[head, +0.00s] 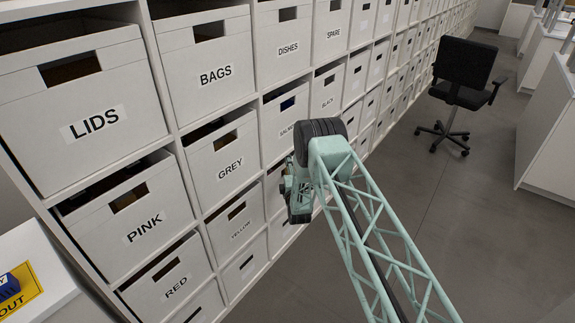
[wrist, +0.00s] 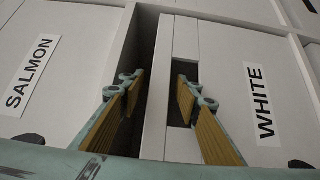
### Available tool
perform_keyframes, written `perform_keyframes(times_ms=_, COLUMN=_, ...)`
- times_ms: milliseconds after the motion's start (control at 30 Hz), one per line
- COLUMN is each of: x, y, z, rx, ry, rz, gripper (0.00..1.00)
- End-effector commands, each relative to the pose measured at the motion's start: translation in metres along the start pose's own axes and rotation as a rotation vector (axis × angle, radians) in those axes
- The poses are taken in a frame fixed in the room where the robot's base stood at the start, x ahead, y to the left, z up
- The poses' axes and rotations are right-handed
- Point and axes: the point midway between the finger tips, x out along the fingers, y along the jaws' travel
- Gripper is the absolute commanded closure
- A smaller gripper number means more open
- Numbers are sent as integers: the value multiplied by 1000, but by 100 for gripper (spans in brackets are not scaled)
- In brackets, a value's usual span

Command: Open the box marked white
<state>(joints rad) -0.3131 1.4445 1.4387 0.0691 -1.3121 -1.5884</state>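The box marked WHITE (wrist: 225,60) fills the right of the wrist view, its label turned sideways. Its dark handle hole (wrist: 181,122) is near its top edge. My gripper (wrist: 160,88) is open, with tan-padded fingers apart. The left finger is at the dark gap above the box; the right finger is at the handle hole. The box's top front rim (wrist: 158,110) shows between them. I cannot tell whether either finger touches it. In the head view my arm covers most of the box front below SALMON, and my gripper (head: 287,190) is partly hidden.
The SALMON box (wrist: 55,65) is beside it in the wrist view. Other labelled boxes, such as GREY (head: 225,165) and YELLOW (head: 238,225), fill the shelf. A black chair (head: 462,80) stands right of the shelf. Open floor (head: 470,220) lies in front.

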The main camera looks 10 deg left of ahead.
Motion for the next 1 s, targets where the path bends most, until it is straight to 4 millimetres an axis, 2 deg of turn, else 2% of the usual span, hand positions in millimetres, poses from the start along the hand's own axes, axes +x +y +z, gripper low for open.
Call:
perform_keyframes(times_ms=267, x=0, y=0, z=0, rx=0, ry=0, rz=0, gripper=70)
perform_keyframes(times_ms=600, x=0, y=0, z=0, rx=0, ry=0, rz=1, gripper=100)
perform_keyframes(times_ms=833, x=-1, y=0, z=3, rx=0, ry=0, rz=1, gripper=100)
perform_keyframes(times_ms=1000, x=-5, y=0, z=15, rx=0, ry=-1, rz=1, gripper=100)
